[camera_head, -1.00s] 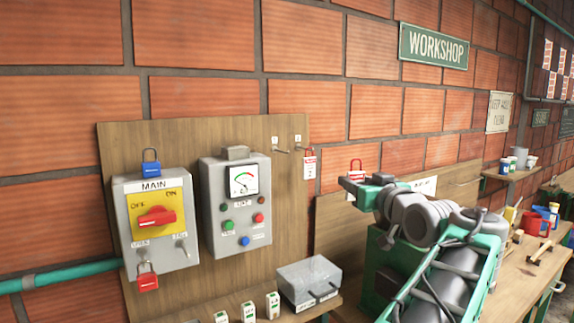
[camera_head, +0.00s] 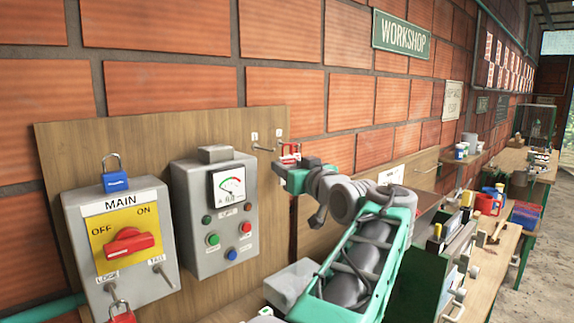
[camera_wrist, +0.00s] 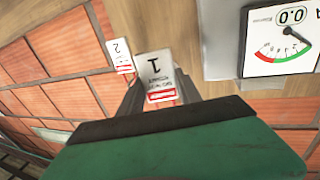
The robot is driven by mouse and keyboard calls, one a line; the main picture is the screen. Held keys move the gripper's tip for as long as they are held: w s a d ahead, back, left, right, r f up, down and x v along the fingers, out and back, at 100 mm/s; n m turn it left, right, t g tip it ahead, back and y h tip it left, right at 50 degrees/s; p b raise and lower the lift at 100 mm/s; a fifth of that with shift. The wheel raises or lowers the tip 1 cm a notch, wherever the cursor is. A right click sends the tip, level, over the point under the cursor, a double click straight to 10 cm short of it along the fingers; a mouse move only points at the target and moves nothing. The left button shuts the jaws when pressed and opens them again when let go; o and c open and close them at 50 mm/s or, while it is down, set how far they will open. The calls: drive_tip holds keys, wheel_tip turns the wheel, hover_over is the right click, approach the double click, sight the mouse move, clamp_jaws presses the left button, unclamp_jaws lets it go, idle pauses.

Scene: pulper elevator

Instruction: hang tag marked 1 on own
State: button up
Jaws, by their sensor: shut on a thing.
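The white tag marked 1 (camera_wrist: 158,70), with red print at its lower end, is between the fingers of my gripper (camera_wrist: 160,92) in the wrist view. My gripper (camera_head: 284,163) is shut on it, near the right edge of the wooden board (camera_head: 110,142). Two small pegs, left (camera_head: 263,148) and right (camera_head: 284,143), stick out there under small labels too small to read. A red and white piece (camera_head: 290,150) shows behind my gripper; I cannot tell which tag it is. The tag marked 2 (camera_wrist: 121,55) hangs apart, left of tag 1 in the wrist view.
A grey MAIN switch box (camera_head: 125,240) carries a blue padlock (camera_head: 115,180), a red padlock (camera_head: 121,314) and a small TAG peg (camera_head: 163,275). A meter box (camera_head: 215,215) stands between it and my gripper.

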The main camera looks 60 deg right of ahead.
drive_tip(key=w+d+f+p, duration=0.1)
drive_tip(key=w+d+f, duration=0.1)
drive_tip(key=w, duration=0.6)
drive_tip(key=shift+d+f, duration=0.15)
drive_tip(key=shift+d, duration=0.3)
drive_tip(key=shift+a, duration=0.1)
drive_tip(key=shift+s+a+r, duration=0.3)
drive_tip(key=shift+a, duration=0.05)
drive_tip(key=shift+a, duration=0.1)
drive_tip(key=o, duration=1.4)
drive_tip(key=shift+w+d+f, duration=0.2)
drive_tip(key=shift+d, duration=0.2)
